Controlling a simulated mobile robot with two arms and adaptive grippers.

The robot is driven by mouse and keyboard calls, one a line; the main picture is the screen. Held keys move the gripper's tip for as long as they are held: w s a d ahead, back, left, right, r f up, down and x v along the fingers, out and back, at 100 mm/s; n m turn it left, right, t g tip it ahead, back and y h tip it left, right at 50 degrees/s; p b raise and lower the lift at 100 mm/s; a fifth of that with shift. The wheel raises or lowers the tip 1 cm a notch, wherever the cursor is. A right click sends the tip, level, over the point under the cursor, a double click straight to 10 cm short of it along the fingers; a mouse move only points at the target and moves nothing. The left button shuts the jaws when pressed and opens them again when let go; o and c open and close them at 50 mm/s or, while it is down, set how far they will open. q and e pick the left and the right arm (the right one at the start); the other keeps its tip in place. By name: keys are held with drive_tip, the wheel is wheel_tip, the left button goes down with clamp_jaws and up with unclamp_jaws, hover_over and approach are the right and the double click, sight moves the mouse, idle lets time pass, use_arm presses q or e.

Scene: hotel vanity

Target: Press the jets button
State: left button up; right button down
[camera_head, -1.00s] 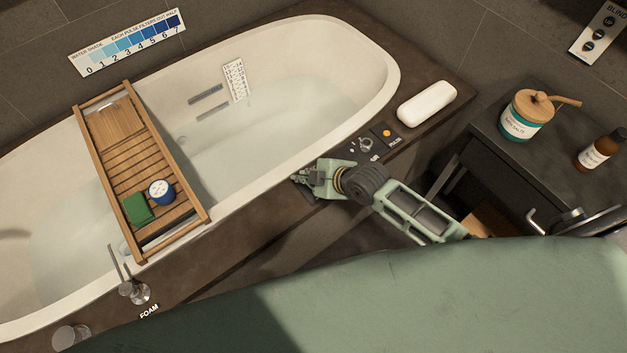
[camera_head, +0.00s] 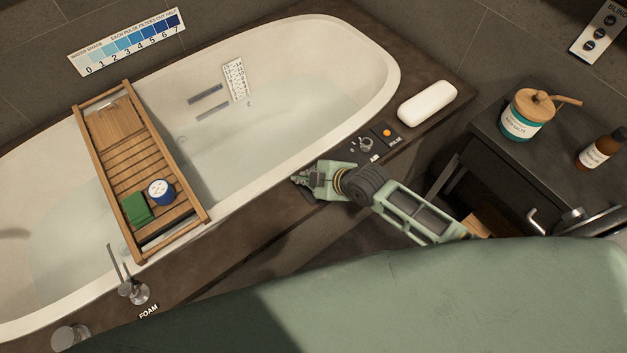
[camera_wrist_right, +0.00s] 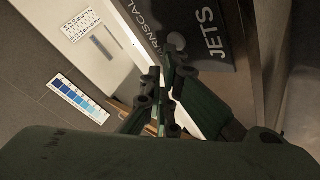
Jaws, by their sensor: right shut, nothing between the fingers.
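My right gripper (camera_head: 300,181) is shut and empty at the near rim of the bathtub. It is over a small dark panel (camera_head: 309,196), which it largely covers in the head view. In the right wrist view, my shut fingers (camera_wrist_right: 166,78) point at a dark panel (camera_wrist_right: 228,55) with the white label JETS (camera_wrist_right: 215,34). A round grey button (camera_wrist_right: 177,41) shows just beyond the fingertips, beside that label. Whether the fingers touch the button I cannot tell. My left gripper is not in view.
The bathtub (camera_head: 350,55) holds water, with a wooden caddy (camera_head: 142,165) across it. A panel with an orange button (camera_head: 387,133) and a white cushion (camera_head: 427,103) lie along the ledge. A dark side table (camera_head: 487,137) holds a jar (camera_head: 519,124) and a brown bottle (camera_head: 594,154).

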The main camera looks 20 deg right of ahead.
drive_tip(key=shift+f, duration=0.4)
idle(0.7)
drive_tip(key=shift+r, duration=0.1)
drive_tip(key=shift+r+p, duration=0.75)
drive_tip(key=shift+r+p, duration=0.6)
wheel_tip(320, 180, up, 4)
drive_tip(key=p, duration=0.3)
drive_tip(key=shift+f+p, duration=0.15)
drive_tip(key=shift+p, duration=0.25)
